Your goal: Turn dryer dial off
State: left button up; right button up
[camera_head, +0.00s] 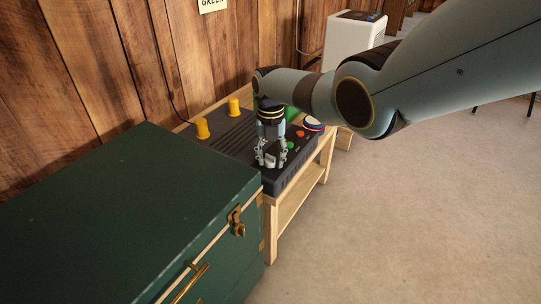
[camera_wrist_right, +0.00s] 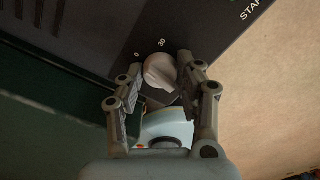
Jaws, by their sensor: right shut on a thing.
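The dryer (camera_head: 232,138) is a dark, flat box with yellow pegs on a wooden bench. Its dial (camera_wrist_right: 160,72) is a pale grey knob near the box's front corner, with "0" and "30" printed beside it. In the head view the dial (camera_head: 270,159) shows small between my fingers. My right gripper (camera_head: 271,163) reaches down over it from above. In the wrist view my right gripper (camera_wrist_right: 166,82) has one finger on each side of the dial and is shut on it. Which mark the dial points at is hard to tell. My left gripper is not in view.
A green chest (camera_head: 120,205) with a brass latch (camera_head: 236,222) stands close at the left front. The wooden bench (camera_head: 295,197) ends just right of the dryer. A green "START" button (camera_wrist_right: 236,1) is near the dial. Open floor (camera_head: 400,210) lies to the right.

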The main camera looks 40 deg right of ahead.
aim_at(271, 157)
jog(key=shift+n, duration=0.9)
jog(key=o, duration=1.2)
jog(key=shift+c, duration=0.2)
notch_tip(271, 157, up, 12)
